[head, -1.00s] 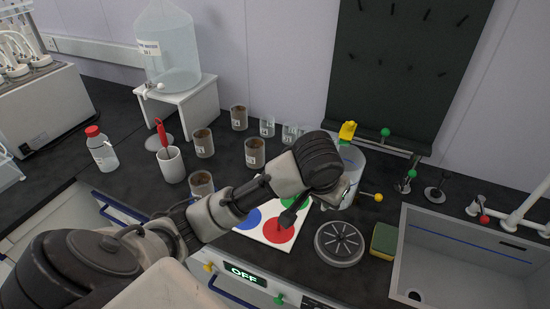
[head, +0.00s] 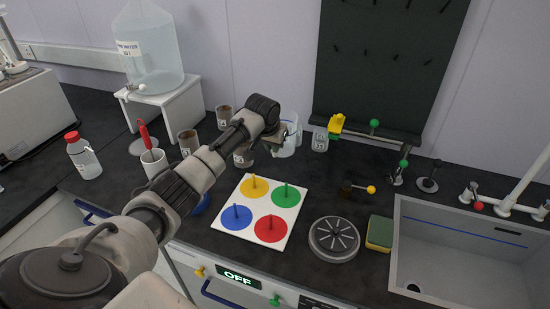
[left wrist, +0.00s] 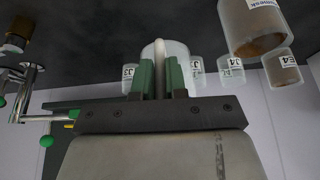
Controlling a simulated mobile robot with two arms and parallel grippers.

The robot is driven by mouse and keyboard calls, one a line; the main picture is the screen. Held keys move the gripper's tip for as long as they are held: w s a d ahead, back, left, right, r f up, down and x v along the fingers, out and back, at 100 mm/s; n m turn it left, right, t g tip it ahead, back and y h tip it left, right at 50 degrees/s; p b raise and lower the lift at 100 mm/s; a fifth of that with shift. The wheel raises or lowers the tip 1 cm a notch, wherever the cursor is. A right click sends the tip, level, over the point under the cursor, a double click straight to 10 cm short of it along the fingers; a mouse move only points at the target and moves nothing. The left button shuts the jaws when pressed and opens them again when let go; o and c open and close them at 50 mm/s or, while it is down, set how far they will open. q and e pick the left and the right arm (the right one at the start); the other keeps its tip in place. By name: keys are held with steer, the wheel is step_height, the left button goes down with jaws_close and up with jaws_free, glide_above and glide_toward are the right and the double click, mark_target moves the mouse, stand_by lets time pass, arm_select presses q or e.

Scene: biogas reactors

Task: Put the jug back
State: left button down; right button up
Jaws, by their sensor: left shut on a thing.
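The jug (head: 291,127) is clear and stands behind the wrist of my left arm in the head view, near the back of the counter. My left gripper (head: 279,138) is at its near side, partly hidden by the wrist. In the left wrist view the green finger pads of the gripper (left wrist: 161,80) are shut on the pale handle of the jug (left wrist: 176,48). I cannot tell whether the jug's base touches the counter. My right gripper is not in view.
A small glass jar (head: 320,141) stands right of the jug. Several brown-filled beakers (head: 188,142) stand left, partly behind my arm. A white board (head: 284,235) with coloured discs, a round drain plate (head: 334,238), a sponge (head: 380,233) and a sink (head: 460,215) lie in front and right.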

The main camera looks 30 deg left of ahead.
arm_select(q)
steer(key=shift+f, duration=2.5)
steer(key=c, duration=1.6)
jaws_free()
steer(key=shift+s+f, duration=0.1)
steer(key=shift+f, duration=0.1)
steer(key=o, duration=0.4)
steer(key=shift+o, duration=0.2)
steer(key=shift+r, duration=0.1)
steer(key=v, duration=1.2)
steer(key=shift+r, duration=0.1)
